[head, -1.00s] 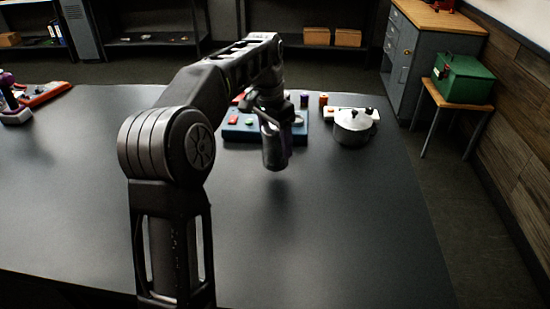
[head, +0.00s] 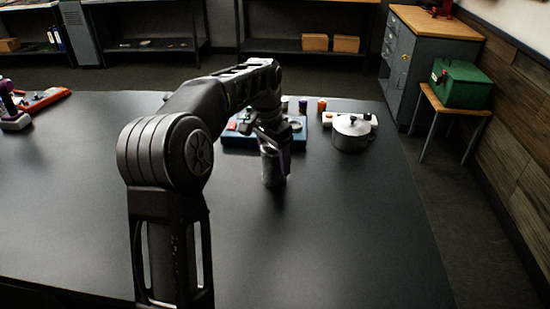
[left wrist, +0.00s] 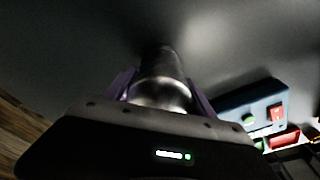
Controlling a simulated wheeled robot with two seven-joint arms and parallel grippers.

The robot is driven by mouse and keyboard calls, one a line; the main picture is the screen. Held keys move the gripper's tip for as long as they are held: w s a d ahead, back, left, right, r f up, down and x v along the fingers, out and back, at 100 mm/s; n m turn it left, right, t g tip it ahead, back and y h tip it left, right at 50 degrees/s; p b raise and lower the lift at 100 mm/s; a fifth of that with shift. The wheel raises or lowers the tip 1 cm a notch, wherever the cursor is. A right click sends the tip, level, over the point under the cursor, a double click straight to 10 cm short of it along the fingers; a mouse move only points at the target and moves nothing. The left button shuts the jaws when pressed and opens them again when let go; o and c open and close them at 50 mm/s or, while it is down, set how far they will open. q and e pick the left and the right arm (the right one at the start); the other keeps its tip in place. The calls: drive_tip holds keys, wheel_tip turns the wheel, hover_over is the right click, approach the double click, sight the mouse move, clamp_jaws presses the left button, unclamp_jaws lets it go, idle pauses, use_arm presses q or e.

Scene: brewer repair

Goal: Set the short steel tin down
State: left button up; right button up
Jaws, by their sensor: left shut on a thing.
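The short steel tin (head: 271,167) is at the end of my left arm in the head view, upright and low over the dark table. My left gripper (head: 273,150) is shut on it. In the left wrist view the tin (left wrist: 160,82) sits between the two purple fingers of the left gripper (left wrist: 162,90). I cannot tell whether its base touches the table.
A blue panel (head: 240,141) with buttons stands just behind the tin, partly hidden by my arm. A steel pot (head: 351,136) is to its right. A red tool (head: 45,99) lies at the far left. The table front (head: 330,240) is clear.

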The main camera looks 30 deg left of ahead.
use_arm(q)
drive_tip(key=o, duration=1.6)
drive_tip(key=shift+r, duration=0.1)
drive_tip(key=r, duration=0.6)
drive_tip(key=shift+s+a, duration=0.15)
drive_tip(key=shift+s, duration=0.15)
drive_tip(key=r+p, duration=0.3)
drive_tip(key=r, duration=0.1)
drive_tip(key=s+r+p, duration=0.1)
drive_tip(key=r+p, duration=0.1)
drive_tip(key=shift+a+p, duration=0.15)
drive_tip(key=shift+p, duration=0.2)
